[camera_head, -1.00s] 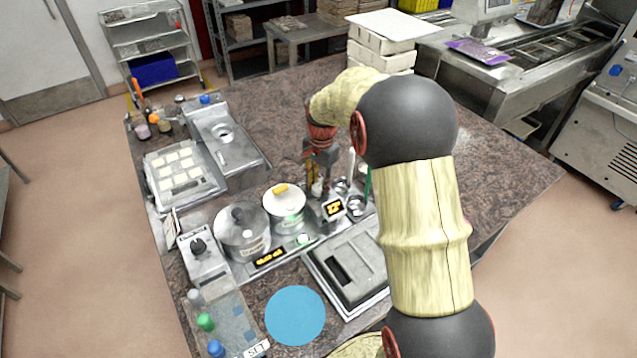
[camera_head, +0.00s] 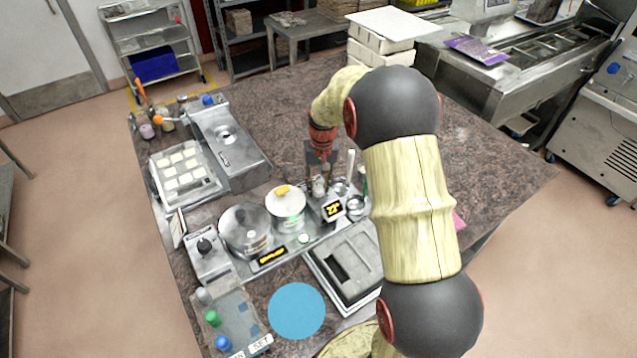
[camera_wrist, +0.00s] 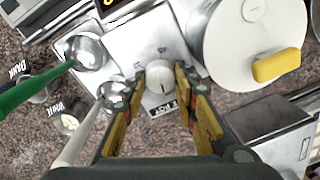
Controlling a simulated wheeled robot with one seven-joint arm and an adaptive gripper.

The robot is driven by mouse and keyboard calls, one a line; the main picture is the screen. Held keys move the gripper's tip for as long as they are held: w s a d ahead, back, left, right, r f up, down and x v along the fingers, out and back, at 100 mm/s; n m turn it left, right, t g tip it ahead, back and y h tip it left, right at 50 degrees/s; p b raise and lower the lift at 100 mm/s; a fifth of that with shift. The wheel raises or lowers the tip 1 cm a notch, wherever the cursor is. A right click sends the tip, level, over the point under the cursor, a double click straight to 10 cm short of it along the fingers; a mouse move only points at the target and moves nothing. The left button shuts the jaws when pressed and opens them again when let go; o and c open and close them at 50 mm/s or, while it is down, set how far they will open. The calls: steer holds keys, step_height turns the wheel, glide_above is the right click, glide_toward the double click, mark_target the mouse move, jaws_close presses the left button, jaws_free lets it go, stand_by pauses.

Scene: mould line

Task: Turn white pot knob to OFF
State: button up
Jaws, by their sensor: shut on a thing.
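The white knob (camera_wrist: 160,82) sits on a pale metal control box (camera_wrist: 150,30), with a short dark mark on its near side. My gripper (camera_wrist: 161,74) is shut on the knob, with one yellow-and-black finger on each side. In the head view my gripper (camera_head: 320,182) points down over the box, and its fingers largely cover the knob. The white pot (camera_head: 288,220) with a yellow lid handle stands just left of the box. Its lid (camera_wrist: 225,55) is right of the fingers in the wrist view. I cannot read the knob's setting.
A steel pot (camera_head: 245,230) stands left of the white pot. Small metal cups (camera_wrist: 85,50) with a green-handled tool and a pale-handled tool lie close to my left finger. A grey tray (camera_head: 345,265) and a blue disc (camera_head: 297,311) are nearer.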

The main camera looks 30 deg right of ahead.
mark_target(320, 187)
steer(key=shift+n+p, duration=0.35)
steer(key=shift+n, duration=0.75)
steer(key=o, duration=1.2)
steer(key=shift+c, duration=0.2)
step_height(320, 187, up, 12)
steer(key=shift+d, duration=0.3)
steer(key=shift+w, duration=0.1)
